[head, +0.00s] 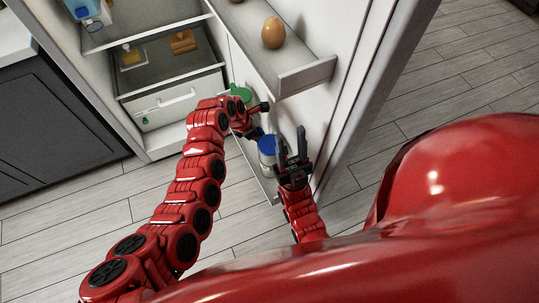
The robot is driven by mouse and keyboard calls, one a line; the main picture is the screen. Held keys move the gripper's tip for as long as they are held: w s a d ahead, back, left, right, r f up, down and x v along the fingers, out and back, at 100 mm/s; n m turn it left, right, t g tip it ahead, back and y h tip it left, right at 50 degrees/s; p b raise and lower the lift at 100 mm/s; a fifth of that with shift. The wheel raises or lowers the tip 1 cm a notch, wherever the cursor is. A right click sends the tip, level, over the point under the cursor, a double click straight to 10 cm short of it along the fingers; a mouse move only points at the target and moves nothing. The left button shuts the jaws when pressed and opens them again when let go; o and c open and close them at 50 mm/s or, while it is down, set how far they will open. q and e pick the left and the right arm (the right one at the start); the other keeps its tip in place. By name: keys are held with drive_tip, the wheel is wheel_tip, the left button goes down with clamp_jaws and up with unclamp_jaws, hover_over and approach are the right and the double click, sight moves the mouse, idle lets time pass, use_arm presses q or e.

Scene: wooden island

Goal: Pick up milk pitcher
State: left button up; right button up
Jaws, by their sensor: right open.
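A pale container with a blue lid (267,143) stands in the low door shelf of the open fridge. A green-lidded container (240,91) is farther back in the same door. I cannot tell for sure which is the milk pitcher; the blue-lidded one looks more like it. My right gripper (291,140) is open, its fingers pointing up in the picture, just right of the blue-lidded container and partly covering it. I cannot tell if they touch. My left gripper (262,120) is between the two containers, just above the blue lid in the picture; its jaws are unclear.
A higher door shelf (306,75) holds a brown egg-shaped item (273,32). Inside the fridge, a glass shelf carries a yellowish block (183,41) and a cheese-like piece (132,57), above a white drawer (170,101). A dark cabinet (60,130) stands left. Wooden floor is clear right.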

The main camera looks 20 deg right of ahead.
use_arm(q)
drive_tip(key=shift+f, duration=0.2)
clamp_jaws()
drive_tip(key=shift+d, duration=0.1)
idle(1.3)
